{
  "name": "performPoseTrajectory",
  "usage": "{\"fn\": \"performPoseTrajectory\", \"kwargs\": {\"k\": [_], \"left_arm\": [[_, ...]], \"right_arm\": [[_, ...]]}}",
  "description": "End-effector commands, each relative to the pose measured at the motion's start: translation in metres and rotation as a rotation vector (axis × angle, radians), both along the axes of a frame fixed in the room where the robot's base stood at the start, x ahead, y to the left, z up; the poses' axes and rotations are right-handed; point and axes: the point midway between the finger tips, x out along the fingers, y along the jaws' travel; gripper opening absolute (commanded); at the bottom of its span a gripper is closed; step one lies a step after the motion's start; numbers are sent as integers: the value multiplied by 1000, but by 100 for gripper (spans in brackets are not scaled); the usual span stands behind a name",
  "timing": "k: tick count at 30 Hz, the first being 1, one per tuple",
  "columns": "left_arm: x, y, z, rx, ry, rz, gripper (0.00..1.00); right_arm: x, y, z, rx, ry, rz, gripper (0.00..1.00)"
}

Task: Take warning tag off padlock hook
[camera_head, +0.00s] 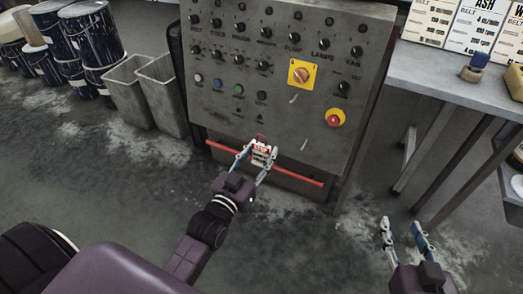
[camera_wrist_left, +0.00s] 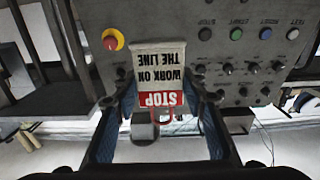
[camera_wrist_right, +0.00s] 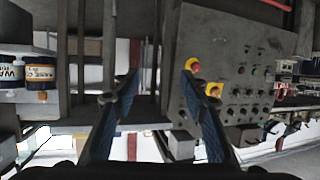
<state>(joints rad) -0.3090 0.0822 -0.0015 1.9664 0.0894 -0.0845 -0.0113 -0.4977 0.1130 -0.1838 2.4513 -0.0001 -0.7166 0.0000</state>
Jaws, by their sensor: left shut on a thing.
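The warning tag (camera_head: 264,152) is a small white card with a red band, at the lower front of the grey control panel. In the left wrist view the tag (camera_wrist_left: 162,68) appears upside down and reads STOP, WORK ON THE LINE. My left gripper (camera_head: 256,158) is shut on the tag, one finger at each side edge. A grey block (camera_wrist_left: 143,131) with a red loop beside it shows below the tag in that view; it may be the padlock. Whether the tag still hangs on the hook cannot be told. My right gripper (camera_head: 405,232) is open and empty at the lower right, and shows in its wrist view (camera_wrist_right: 160,85).
A red bar (camera_head: 304,178) runs across the panel's lower front. The control panel (camera_head: 225,115) carries several knobs and a red emergency button (camera_head: 334,118). A metal table (camera_head: 437,75) stands at the right. Grey bins (camera_head: 130,95) and dark drums stand at the left. Floor in front is clear.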

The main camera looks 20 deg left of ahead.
Motion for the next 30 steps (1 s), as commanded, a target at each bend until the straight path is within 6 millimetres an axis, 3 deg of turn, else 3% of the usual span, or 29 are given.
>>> {"fn": "performPoseTrajectory", "kwargs": {"k": [30], "left_arm": [[-17, 1, 0, 0, 0, 0, 19]], "right_arm": [[-21, -12, -34, -42, 172, -15, 40]]}}
